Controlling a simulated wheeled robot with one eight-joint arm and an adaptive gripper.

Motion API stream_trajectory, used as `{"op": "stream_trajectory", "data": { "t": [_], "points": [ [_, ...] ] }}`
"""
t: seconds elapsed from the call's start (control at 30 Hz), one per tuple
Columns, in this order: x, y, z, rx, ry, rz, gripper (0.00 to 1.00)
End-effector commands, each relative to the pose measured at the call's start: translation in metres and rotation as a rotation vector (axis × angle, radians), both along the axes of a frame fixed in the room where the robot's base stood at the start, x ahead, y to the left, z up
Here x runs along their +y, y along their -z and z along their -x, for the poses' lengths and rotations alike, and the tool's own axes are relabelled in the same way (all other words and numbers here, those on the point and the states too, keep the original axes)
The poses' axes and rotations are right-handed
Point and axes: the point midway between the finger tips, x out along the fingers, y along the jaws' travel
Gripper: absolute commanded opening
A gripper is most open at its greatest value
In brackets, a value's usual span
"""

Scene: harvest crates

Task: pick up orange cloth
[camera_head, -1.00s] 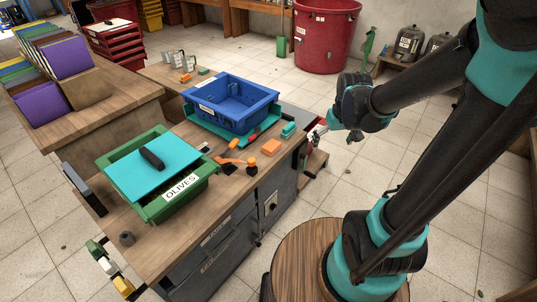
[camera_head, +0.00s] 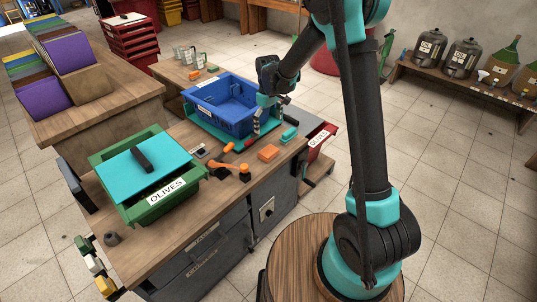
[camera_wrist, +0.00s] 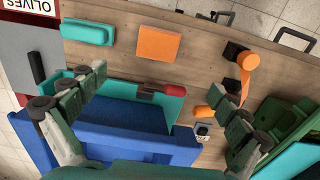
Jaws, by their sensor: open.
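The orange cloth (camera_head: 268,153) is a small folded block lying flat on the wooden worktop near its right front edge. It also shows in the wrist view (camera_wrist: 159,43), at the upper middle. My gripper (camera_head: 266,118) is above the worktop by the front right of the blue crate, behind the cloth and apart from it. In the wrist view my gripper (camera_wrist: 165,85) has its fingers spread wide with nothing held between them. The cloth lies beyond the fingertips.
A teal block (camera_head: 289,134) lies right of the cloth. An orange-handled tool (camera_head: 230,166) lies to its left, and a red-handled tool (camera_wrist: 162,89) by the blue crate (camera_head: 203,105). A green OLIVES crate (camera_head: 178,192) with a teal lid stands at left.

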Motion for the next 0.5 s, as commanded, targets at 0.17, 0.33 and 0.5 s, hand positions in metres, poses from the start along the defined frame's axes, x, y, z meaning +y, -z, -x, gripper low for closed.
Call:
{"op": "stream_trajectory", "data": {
  "t": [0.17, 0.33, 0.5],
  "points": [
    [0.0, 0.037, -0.001, -0.001, 0.001, -0.001, 1.0],
    [0.0, 0.069, -0.001, -0.001, 0.002, -0.001, 1.0],
    [-0.001, 0.092, -0.001, -0.001, 0.002, -0.001, 1.0]
  ]
}}
